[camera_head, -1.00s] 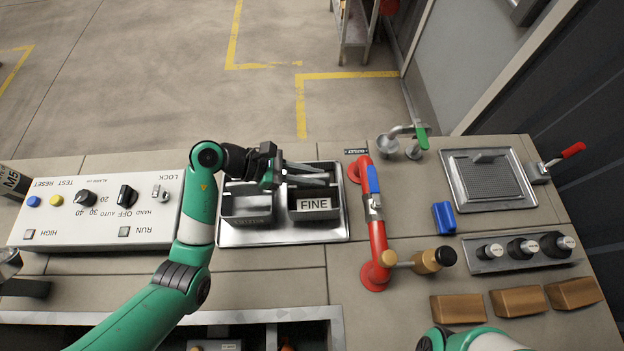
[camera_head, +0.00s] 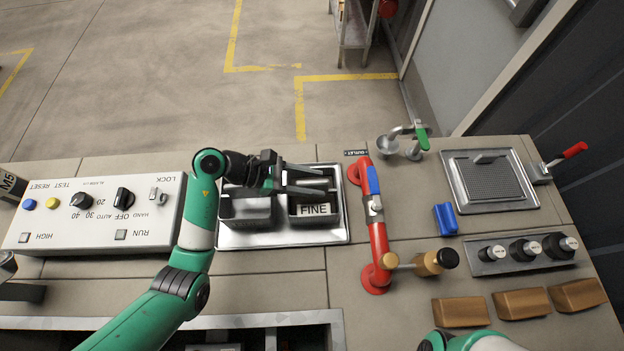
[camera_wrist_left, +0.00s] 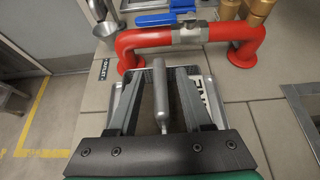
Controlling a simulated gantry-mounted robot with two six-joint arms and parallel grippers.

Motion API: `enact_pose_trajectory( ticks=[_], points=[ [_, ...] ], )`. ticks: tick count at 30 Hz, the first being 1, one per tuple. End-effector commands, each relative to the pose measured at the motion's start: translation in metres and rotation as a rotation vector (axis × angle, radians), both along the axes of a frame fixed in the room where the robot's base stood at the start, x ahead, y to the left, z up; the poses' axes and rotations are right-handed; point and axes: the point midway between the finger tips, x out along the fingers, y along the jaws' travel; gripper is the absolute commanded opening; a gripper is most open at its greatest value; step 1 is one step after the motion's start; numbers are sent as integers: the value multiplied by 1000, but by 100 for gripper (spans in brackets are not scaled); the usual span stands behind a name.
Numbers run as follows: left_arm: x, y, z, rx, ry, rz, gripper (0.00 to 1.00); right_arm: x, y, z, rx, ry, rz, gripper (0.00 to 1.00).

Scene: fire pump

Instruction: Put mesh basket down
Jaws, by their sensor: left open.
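My left gripper (camera_head: 326,180) is open over the dark compartment labelled FINE (camera_head: 314,209) in the metal tray (camera_head: 342,228). In the left wrist view its two fingers (camera_wrist_left: 160,92) stand apart on either side of a grey bar-shaped handle (camera_wrist_left: 161,88) on a thin stem, with gaps on both sides. The handle appears to belong to the mesh basket, whose body is mostly hidden by the gripper. A second dark compartment (camera_head: 248,211) is to the left, partly under my wrist. The right gripper is out of view; only part of my right arm shows at the bottom.
A red pipe with a blue lever (camera_head: 379,240) rises right of the tray. A white control panel (camera_head: 90,222) lies left. A square mesh-covered drain (camera_head: 490,190), a blue block (camera_head: 445,217) and dark knobs (camera_head: 525,248) are further right. Bare counter (camera_head: 280,290) is in front.

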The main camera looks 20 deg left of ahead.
Motion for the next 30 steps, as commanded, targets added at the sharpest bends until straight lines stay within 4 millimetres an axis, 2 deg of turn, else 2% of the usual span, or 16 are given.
enact_pose_trajectory(
  ticks=[5, 12, 18, 30],
  points=[
    [-8, 18, 15, 0, -3, 4, 50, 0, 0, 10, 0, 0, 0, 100],
    [-33, 64, 44, 1, -3, 5, 50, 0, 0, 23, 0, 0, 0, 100],
    [-47, 88, 58, -1, -1, 3, 50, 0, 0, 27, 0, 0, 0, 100],
    [-50, 92, 60, 0, -1, 0, 50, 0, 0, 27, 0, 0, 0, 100]
  ],
)
